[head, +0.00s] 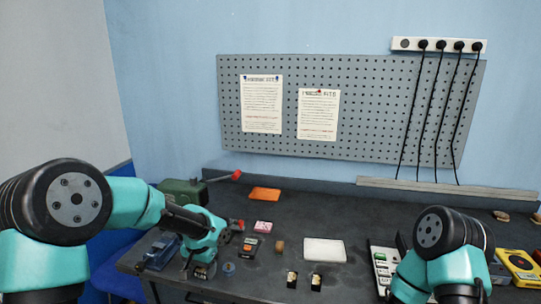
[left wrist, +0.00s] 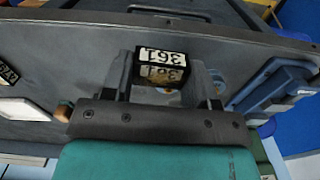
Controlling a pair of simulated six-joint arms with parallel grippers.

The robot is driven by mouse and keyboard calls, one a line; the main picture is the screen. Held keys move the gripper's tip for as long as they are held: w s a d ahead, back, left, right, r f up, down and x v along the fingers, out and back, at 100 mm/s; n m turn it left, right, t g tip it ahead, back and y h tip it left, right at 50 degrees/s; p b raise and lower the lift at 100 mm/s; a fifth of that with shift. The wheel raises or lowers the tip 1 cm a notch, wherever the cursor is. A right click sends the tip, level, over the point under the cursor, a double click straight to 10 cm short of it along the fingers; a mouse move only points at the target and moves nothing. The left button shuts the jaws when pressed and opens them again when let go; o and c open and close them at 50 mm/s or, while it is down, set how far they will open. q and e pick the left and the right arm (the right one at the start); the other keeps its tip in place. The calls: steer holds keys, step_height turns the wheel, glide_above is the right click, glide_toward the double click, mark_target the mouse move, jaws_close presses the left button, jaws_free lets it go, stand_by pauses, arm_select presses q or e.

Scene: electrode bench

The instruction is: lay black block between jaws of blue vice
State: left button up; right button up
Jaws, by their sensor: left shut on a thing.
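A black block (left wrist: 162,66) with a pale label reading 361 sits between the fingers of my left gripper (left wrist: 163,78), which is shut on it. In the head view my left gripper (head: 201,266) is low over the front left of the bench, just right of the blue vice (head: 161,251). The vice also shows in the left wrist view (left wrist: 272,88), to the right of the held block and apart from it. I cannot make out the vice's jaw gap clearly. My right arm shows at the lower right, but its gripper does not.
A white pad (head: 324,250), an orange-and-black box (head: 250,246) and a green vice (head: 183,192) are also on the bench.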

arm_select(q)
step_height(320, 180, up, 16)
steer(key=s+n, duration=0.2)
steer(key=n, duration=0.1)
steer(key=shift+s+f, duration=0.15)
steer(key=shift+s, duration=0.15)
steer(key=shift+d, duration=0.1)
